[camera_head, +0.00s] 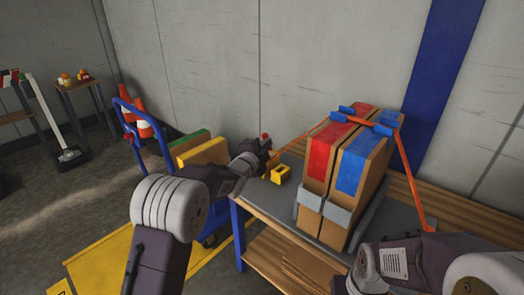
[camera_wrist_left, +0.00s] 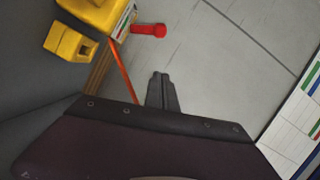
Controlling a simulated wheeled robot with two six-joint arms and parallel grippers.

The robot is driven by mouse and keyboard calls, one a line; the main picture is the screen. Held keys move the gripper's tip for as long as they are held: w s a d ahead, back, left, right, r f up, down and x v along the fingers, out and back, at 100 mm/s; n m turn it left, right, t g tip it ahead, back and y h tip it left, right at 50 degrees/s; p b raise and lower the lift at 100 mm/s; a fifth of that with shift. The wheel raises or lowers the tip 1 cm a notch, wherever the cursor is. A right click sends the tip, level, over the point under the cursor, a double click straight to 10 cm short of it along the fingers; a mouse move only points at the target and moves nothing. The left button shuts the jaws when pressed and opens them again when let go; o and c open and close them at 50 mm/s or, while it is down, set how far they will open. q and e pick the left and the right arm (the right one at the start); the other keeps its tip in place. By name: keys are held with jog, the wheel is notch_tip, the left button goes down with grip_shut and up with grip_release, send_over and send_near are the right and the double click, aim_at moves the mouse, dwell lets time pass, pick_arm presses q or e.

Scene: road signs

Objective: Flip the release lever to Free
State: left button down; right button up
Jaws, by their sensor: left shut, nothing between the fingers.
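The release lever is a short red handle (camera_wrist_left: 148,30) that sticks out to the right from a yellow housing (camera_wrist_left: 105,14) in the left wrist view. In the head view its red tip (camera_head: 265,136) shows just behind my left gripper (camera_head: 268,149). My left gripper is shut and empty; its fingers (camera_wrist_left: 162,92) point toward the lever in the wrist view, with a visible gap in the picture. A label on the housing is too small to read. My right arm enters at the lower right of the head view, but its gripper does not show.
Boxes with red and blue panels (camera_head: 350,165) stand on the table (camera_head: 262,200), with an orange strap (camera_head: 405,175) over them. A yellow block (camera_head: 281,174) sits near the left gripper. A blue cart (camera_head: 133,120) and orange cones (camera_head: 141,125) stand at the left.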

pick_arm(q)
jog(key=v, duration=0.5)
jog(key=shift+a+p, duration=0.3)
pick_arm(e)
jog(key=shift+w+a+r, duration=0.1)
jog(key=shift+w+r, duration=0.15)
jog(key=shift+r, duration=0.15)
